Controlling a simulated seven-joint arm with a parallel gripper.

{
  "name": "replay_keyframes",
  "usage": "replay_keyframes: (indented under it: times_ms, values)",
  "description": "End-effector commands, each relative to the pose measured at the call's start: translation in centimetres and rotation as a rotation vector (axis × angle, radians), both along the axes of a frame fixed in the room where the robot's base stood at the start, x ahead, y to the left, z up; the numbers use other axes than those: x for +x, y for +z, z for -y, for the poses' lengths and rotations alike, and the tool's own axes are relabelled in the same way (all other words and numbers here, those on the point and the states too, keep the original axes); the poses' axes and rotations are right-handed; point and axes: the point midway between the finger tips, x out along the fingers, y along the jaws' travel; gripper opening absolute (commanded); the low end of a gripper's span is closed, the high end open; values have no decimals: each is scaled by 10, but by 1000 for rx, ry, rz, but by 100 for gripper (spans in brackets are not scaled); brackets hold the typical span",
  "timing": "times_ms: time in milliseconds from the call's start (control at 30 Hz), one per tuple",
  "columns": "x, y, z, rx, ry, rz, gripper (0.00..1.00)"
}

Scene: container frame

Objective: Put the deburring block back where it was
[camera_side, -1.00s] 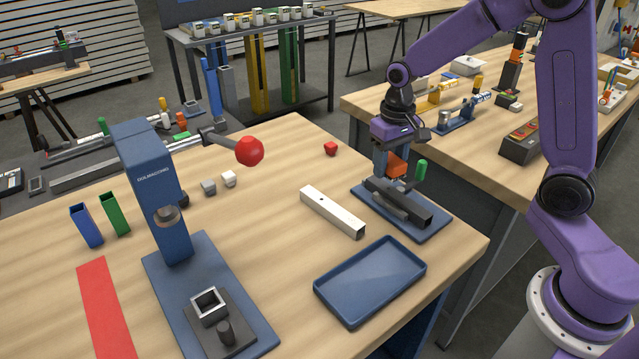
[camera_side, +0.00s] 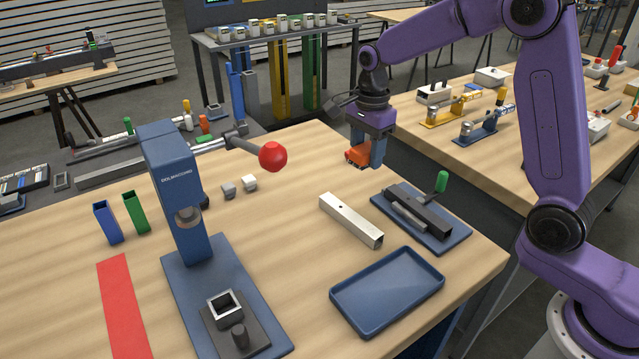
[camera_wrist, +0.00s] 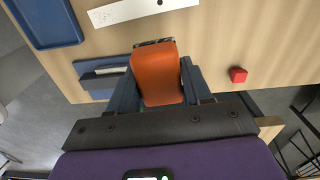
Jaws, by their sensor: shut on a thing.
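The deburring block is orange. My gripper (camera_side: 364,160) is shut on the deburring block (camera_side: 355,157) and holds it above the far edge area of the wooden table. In the wrist view the block (camera_wrist: 156,75) sits between the two fingers of my gripper (camera_wrist: 160,80). A blue-based fixture with dark bars and a green handle (camera_side: 428,206) stands to the right, apart from the gripper. Part of its blue plate shows beside the fingers in the wrist view (camera_wrist: 102,92).
A square metal tube (camera_side: 351,220) and an empty blue tray (camera_side: 388,290) lie nearer the camera. A blue press with a red ball lever (camera_side: 273,156) stands left.

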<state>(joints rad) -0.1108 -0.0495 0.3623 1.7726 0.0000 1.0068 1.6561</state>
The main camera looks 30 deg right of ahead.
Motion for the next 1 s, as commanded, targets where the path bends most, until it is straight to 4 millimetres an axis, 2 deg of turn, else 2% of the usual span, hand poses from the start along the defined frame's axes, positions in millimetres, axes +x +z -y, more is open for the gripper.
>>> replay_keyframes:
  times_ms: [467,1000]
  values:
    - [5,-2,-2,0,-26,-1,11]
    - [86,-38,-14,0,-25,0,11]
